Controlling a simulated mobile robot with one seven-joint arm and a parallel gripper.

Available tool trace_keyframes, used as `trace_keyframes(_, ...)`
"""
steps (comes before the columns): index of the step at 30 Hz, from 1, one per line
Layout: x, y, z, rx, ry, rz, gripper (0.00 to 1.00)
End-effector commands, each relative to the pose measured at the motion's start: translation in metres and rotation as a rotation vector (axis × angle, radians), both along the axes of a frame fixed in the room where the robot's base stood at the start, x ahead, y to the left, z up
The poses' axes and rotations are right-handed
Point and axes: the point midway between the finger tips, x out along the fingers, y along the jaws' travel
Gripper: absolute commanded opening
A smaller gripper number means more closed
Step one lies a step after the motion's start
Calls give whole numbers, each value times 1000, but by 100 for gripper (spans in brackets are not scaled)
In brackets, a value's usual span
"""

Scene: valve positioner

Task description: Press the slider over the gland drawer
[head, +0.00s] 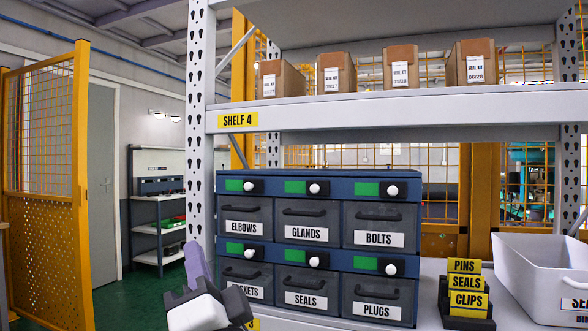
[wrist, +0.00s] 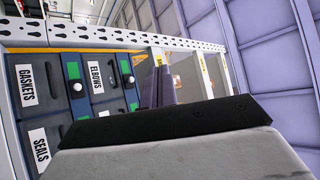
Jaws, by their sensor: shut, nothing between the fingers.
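The GLANDS drawer (head: 307,222) is the top middle drawer of a blue cabinet and is closed. Above it is its slider, a white round knob (head: 314,188) on a dark block, with a green strip to its left. In the wrist view, a green patch (wrist: 133,107) beside the ELBOWS drawer seems to belong to this slider; its knob is hidden there. My gripper (head: 193,247) is shut and empty, purple fingers together, low at the left of the cabinet near the perforated post. In the wrist view the fingers (wrist: 158,72) rise beyond the black gripper body, apart from the knobs.
Similar knobs sit over the ELBOWS (head: 249,186) and BOLTS (head: 392,190) drawers and the lower row. A shelf board (head: 400,113) with several boxes overhangs the cabinet. Label blocks (head: 467,299) and a white bin (head: 545,270) stand right. A yellow mesh gate (head: 45,180) is left.

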Motion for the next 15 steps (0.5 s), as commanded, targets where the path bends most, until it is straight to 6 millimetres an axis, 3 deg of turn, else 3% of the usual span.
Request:
trace_keyframes(1, 16, -33, 17, 60, 86, -8, 0)
trace_keyframes(6, 46, -128, 23, 295, 356, 7, 0)
trace_keyframes(10, 51, -181, 22, 454, 490, 19, 0)
trace_keyframes(15, 50, -215, 17, 574, 575, 30, 0)
